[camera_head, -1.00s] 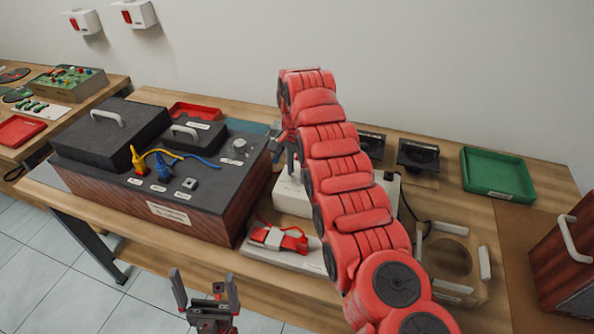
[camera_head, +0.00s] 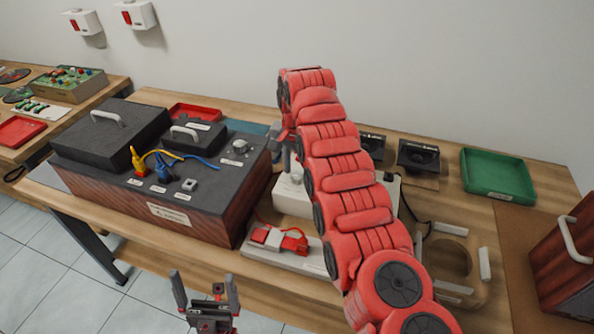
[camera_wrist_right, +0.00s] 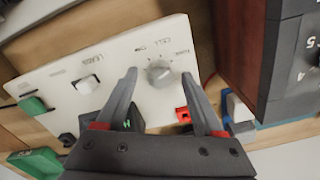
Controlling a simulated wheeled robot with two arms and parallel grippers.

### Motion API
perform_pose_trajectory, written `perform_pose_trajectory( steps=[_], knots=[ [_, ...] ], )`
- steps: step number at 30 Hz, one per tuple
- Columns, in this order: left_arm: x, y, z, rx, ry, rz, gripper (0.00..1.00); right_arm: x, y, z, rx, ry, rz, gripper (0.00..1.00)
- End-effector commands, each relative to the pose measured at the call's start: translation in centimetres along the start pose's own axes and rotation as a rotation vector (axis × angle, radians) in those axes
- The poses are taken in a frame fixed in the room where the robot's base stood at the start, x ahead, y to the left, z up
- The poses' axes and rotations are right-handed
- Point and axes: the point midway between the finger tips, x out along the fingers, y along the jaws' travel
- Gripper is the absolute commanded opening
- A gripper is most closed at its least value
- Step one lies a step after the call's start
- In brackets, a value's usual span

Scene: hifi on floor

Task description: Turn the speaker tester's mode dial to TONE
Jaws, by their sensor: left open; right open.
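The speaker tester (camera_head: 290,200) is a white box on the bench, partly hidden behind my red right arm. In the right wrist view its white panel (camera_wrist_right: 60,115) carries a round grey mode dial (camera_wrist_right: 160,74) with small printed labels around it, too blurred to read surely. My right gripper (camera_wrist_right: 160,78) is open; its fingertips appear on either side of the dial in that view. In the head view the right gripper (camera_head: 284,148) is above the tester, apart from the dial. My left gripper (camera_head: 206,300) is open and empty in front of the bench.
A dark amplifier-like box (camera_head: 215,205) with cables and a knob stands left of the tester. A red clip part (camera_head: 278,239) lies on a white base in front. Two black speakers and a green tray (camera_head: 497,175) are at the right back.

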Motion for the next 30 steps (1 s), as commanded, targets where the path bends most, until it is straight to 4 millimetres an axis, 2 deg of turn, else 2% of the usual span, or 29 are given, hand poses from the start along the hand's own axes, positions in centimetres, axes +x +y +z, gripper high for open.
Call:
perform_pose_trajectory(
  steps=[5, 8, 9, 12, 24, 30],
  knots=[
    [0.1, 0.0, 0.0, 0.0, 0.0, 0.0, 1.0, -1.4, 0.0, 0.0, 0.0, -0.003, 0.002, 0.69],
    [0.3, 0.0, -0.1, 0.0, 0.0, 0.0, 1.0, -3.0, 0.0, -0.1, 0.0, 0.003, -0.002, 0.69],
    [1.9, -0.1, -0.3, 0.0, -0.001, 0.0, 1.0, -4.6, 0.1, -0.2, 0.002, 0.002, -0.001, 0.69],
    [4.3, -0.2, -0.7, 0.0, 0.001, 0.0, 1.0, -7.1, 0.1, -0.2, 0.002, 0.003, 0.0, 0.69],
    [12.4, -0.6, -2.1, 0.0, 0.0, 0.0, 1.0, -15.4, 0.1, 0.1, 0.0, 0.0, 0.002, 0.69],
    [14.3, -0.7, -2.4, 0.0, 0.0, 0.0, 1.0, -17.1, 0.1, 0.0, 0.0, 0.0, 0.002, 0.69]
  ],
)
